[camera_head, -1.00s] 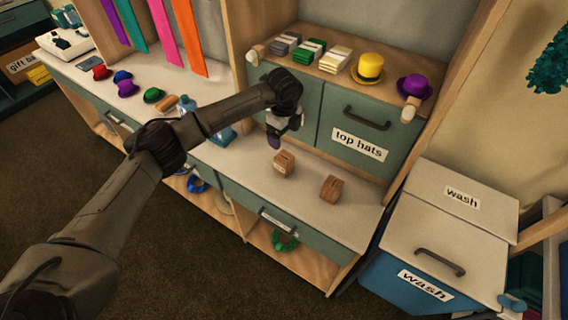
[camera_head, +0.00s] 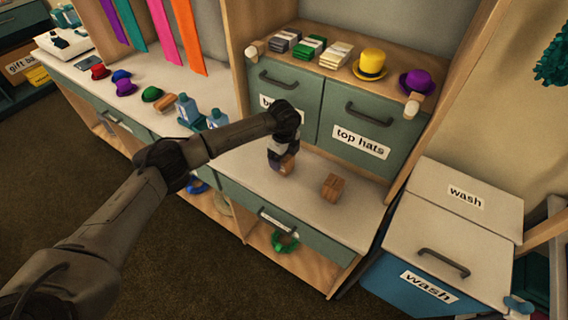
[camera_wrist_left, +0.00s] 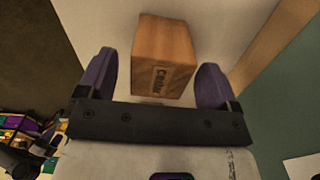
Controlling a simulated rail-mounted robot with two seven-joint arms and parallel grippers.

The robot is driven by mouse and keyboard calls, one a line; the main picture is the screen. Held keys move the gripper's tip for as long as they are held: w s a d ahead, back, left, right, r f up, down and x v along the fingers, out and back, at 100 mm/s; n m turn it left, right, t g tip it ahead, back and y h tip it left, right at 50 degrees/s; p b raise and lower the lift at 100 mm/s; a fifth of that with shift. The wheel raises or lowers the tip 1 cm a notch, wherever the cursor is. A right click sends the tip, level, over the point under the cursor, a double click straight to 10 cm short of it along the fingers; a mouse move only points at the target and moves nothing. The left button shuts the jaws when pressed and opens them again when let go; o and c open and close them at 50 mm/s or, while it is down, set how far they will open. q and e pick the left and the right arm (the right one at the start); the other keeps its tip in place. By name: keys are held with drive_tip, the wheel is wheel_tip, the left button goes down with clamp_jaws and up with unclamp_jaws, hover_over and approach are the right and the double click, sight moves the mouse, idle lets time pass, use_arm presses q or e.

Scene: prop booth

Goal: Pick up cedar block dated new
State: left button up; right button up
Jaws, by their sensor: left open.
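In the left wrist view a wooden block (camera_wrist_left: 163,55) with a dark label, seemingly "cedar", stands on the white counter between the fingers of my left gripper (camera_wrist_left: 155,75). The purple fingers are open, one on each side of it, with a gap visible on the right. In the head view my left gripper (camera_head: 282,164) is low over the counter and mostly hides this block (camera_head: 289,160). A second wooden block (camera_head: 333,188) stands to its right, apart from the gripper. I cannot read a date on either block. My right gripper is not in view.
The white counter (camera_head: 300,215) is clear around the second block. Drawers, one labelled "top hats" (camera_head: 361,143), rise behind it. Bottles (camera_head: 187,108) and small hats (camera_head: 126,87) stand to the left. A "wash" bin (camera_head: 425,250) is at the right.

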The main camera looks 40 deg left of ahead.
use_arm(q)
wheel_tip(320, 180, down, 3)
drive_tip(key=shift+r, duration=0.2)
drive_tip(key=shift+r, duration=0.1)
drive_tip(key=c, duration=1)
